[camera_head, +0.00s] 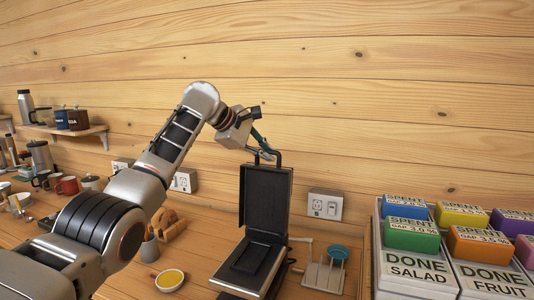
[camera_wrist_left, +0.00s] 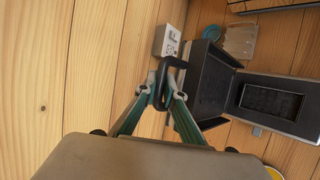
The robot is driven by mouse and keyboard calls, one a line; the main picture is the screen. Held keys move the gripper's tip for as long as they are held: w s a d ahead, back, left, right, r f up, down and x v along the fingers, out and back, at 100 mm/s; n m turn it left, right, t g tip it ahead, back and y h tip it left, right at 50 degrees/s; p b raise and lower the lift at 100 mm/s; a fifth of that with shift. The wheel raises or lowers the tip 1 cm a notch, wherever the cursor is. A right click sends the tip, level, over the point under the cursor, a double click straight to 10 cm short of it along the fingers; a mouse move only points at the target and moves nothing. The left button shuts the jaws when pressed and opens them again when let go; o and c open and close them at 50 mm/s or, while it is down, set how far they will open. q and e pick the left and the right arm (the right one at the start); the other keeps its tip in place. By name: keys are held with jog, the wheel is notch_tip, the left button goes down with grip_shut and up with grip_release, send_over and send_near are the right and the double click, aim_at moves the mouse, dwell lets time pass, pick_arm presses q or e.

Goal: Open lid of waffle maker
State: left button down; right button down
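The black waffle maker (camera_head: 256,262) stands on the wooden counter with its lid (camera_head: 265,198) raised about upright, showing the dark inner plates. It also shows in the left wrist view (camera_wrist_left: 222,100), on the right side. A black loop handle (camera_head: 279,155) sticks up from the lid's top edge. My left gripper (camera_head: 266,150) is at this handle, behind the lid's top. In the left wrist view, the green-sided fingers (camera_wrist_left: 162,98) close in around the black handle (camera_wrist_left: 167,66) and appear shut on it. My right gripper is not in view.
Labelled bins with coloured boxes (camera_head: 411,235) stand far right. Mugs (camera_head: 68,186) are at left.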

pick_arm(q)
jog(key=c, duration=2.1)
grip_release()
jog(key=v, duration=1.2)
jog(key=shift+r, duration=0.2)
jog(key=shift+d, duration=0.1)
